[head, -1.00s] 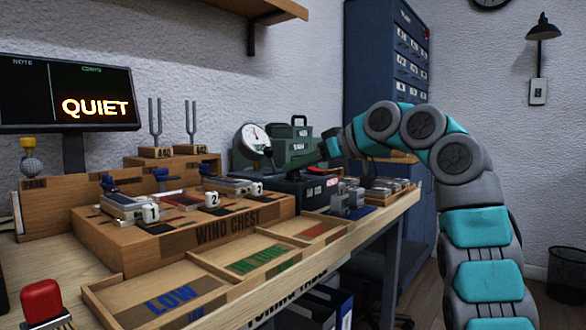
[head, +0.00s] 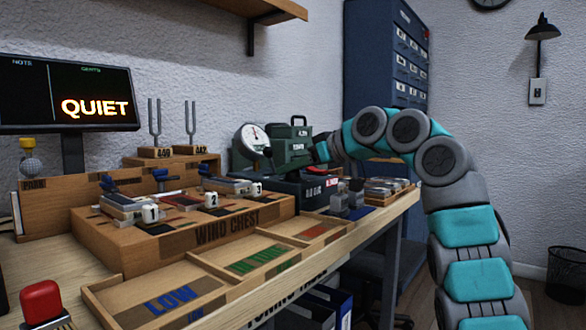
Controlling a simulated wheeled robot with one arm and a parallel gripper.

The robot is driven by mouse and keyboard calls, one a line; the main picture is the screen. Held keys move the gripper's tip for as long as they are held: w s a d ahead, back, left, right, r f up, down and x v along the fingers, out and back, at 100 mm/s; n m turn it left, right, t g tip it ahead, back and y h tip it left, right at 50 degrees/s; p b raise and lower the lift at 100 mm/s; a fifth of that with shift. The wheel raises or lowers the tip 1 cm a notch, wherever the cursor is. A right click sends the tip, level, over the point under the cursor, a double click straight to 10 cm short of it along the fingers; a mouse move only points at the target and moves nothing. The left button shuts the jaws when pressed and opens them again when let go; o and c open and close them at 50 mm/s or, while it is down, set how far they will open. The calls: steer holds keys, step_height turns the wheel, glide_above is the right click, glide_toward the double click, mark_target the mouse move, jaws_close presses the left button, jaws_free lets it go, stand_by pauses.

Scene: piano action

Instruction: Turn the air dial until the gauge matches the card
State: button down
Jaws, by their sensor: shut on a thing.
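The round white gauge (head: 253,137) stands on the bench at the left of a green machine (head: 290,158). Its dark needle points roughly upward, and its marks are too small to read. My gripper (head: 319,156) is at the right side of the green machine, small and partly hidden in the head view. It is shut on what appears to be the air dial, which the fingers and wrist cover. I cannot make out the card or its reading.
The wooden wind chest (head: 225,226) with numbered blocks fills the bench's middle. In front are sorting trays (head: 170,298). A black box (head: 310,188) and grey blocks sit just below my gripper. A screen (head: 66,98) reads QUIET. A blue cabinet (head: 375,60) stands behind my arm.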

steer(key=shift+w+r+n+g+y+p, duration=0.1)
steer(key=shift+r+n+g+y+p, duration=0.3)
steer(key=shift+p, duration=1.05)
steer(key=n+g+y+p, duration=0.1)
steer(key=n+g+p, duration=0.2)
steer(key=p, duration=0.6)
steer(key=shift+n+g, duration=0.4)
steer(key=shift+g, duration=0.2)
steer(key=shift+f+n+g+p, duration=0.35)
steer(key=shift+n+g+p, duration=0.3)
steer(key=shift+p, duration=0.4)
steer(key=shift+f, duration=0.1)
steer(key=c, duration=0.8)
jaws_free()
steer(key=shift+d, duration=0.1)
